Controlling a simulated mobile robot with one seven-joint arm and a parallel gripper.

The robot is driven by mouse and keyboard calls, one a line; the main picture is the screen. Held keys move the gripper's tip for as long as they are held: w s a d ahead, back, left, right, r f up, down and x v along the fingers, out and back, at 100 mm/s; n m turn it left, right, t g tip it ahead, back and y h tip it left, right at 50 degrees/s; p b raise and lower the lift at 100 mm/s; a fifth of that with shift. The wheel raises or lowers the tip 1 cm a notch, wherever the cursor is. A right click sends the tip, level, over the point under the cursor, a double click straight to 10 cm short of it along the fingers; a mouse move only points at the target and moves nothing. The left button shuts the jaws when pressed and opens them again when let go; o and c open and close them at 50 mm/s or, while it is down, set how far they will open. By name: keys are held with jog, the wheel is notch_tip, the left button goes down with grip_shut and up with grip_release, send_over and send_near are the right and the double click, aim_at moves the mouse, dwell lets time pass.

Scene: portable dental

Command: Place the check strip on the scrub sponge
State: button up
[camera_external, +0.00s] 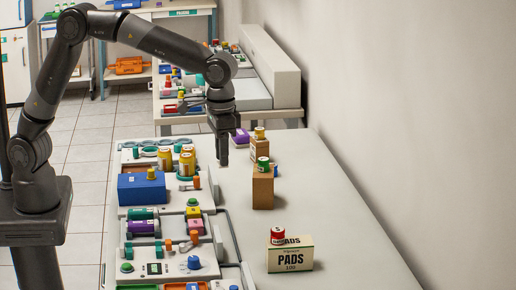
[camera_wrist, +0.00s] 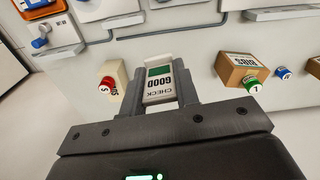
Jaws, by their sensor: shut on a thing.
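The check strip (camera_wrist: 159,78) is a pale card with a green square and the upside-down words CHECK and GOOD. In the wrist view it stands between the two fingers of my gripper (camera_wrist: 158,98), which is shut on it. In the external view my gripper (camera_external: 224,160) points down above the table, at the right side of the equipment panels, left of the cardboard boxes. The strip cannot be made out there. I cannot pick out the scrub sponge with certainty in either view.
A cardboard box (camera_external: 263,191) with a green-lidded jar on top stands right of my gripper. A PADS box (camera_external: 291,256) with a red jar is at the front. A blue box (camera_external: 142,189) and several yellow jars (camera_external: 187,164) stand left. The table's right side (camera_external: 330,205) is clear.

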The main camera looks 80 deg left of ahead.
jog(key=w+a+n, duration=0.4)
jog(key=w+a, duration=0.3)
jog(key=a, duration=0.3)
jog(key=n, duration=1.3)
send_over(242, 135)
jog(key=f, duration=0.8)
jog(key=d+f, duration=0.1)
jog(key=f, duration=0.3)
jog(key=shift+s+f, duration=0.1)
jog(key=shift+a+f, duration=0.2)
jog(key=shift+a, duration=0.2)
jog(key=shift+f, duration=1.95)
